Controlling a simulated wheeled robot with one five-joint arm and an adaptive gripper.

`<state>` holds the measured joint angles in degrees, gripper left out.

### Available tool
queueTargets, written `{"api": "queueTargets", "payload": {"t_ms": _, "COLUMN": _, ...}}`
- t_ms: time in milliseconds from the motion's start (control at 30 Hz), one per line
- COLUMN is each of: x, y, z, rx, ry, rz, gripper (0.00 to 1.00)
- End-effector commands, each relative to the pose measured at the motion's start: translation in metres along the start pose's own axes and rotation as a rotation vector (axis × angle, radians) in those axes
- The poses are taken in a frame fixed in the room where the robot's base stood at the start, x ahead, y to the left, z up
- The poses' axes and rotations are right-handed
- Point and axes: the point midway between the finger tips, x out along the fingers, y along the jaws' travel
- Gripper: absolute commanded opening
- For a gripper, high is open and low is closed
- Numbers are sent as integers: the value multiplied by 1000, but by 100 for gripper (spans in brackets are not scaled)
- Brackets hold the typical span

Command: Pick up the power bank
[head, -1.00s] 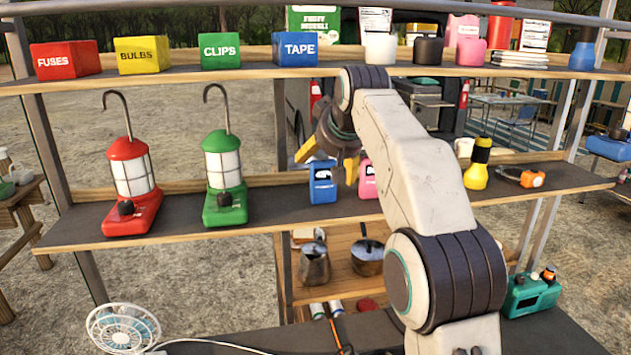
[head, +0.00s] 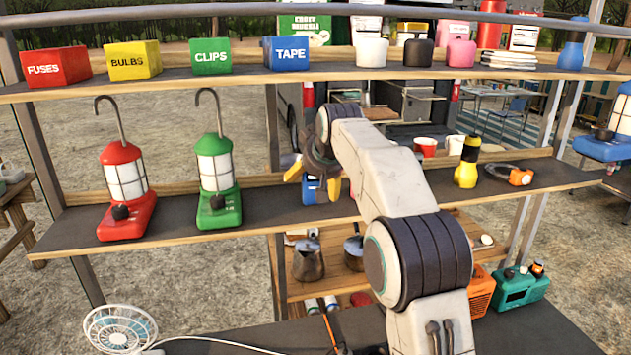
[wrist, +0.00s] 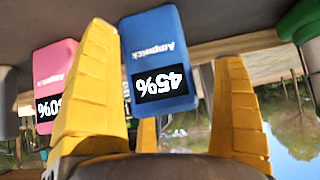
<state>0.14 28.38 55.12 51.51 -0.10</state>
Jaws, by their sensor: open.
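Two power banks show upside down in the wrist view: a blue one (wrist: 155,50) reading 45% and a pink one (wrist: 53,72) whose number is partly covered. My gripper (wrist: 163,45) is open, its yellow fingers on either side of the blue power bank in that view. I cannot tell whether they touch it. In the head view my gripper (head: 313,180) hangs in front of the blue power bank (head: 311,190) on the middle shelf and partly hides it.
A green lantern (head: 217,180) and a red lantern (head: 126,195) stand left on the same shelf. A yellow flashlight (head: 467,165) and a headlamp (head: 515,176) are right. Labelled boxes, including TAPE (head: 291,53), line the upper shelf above.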

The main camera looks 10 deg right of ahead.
Motion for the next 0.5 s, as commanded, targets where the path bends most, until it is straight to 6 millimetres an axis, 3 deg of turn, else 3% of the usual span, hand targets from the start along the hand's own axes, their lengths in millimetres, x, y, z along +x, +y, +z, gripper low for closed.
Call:
{"api": "queueTargets", "payload": {"t_ms": 300, "x": 2, "y": 0, "z": 0, "rx": 0, "ry": 0, "rz": 0, "gripper": 89}}
{"api": "queueTargets", "payload": {"t_ms": 500, "x": 2, "y": 0, "z": 0, "rx": 0, "ry": 0, "rz": 0, "gripper": 71}}
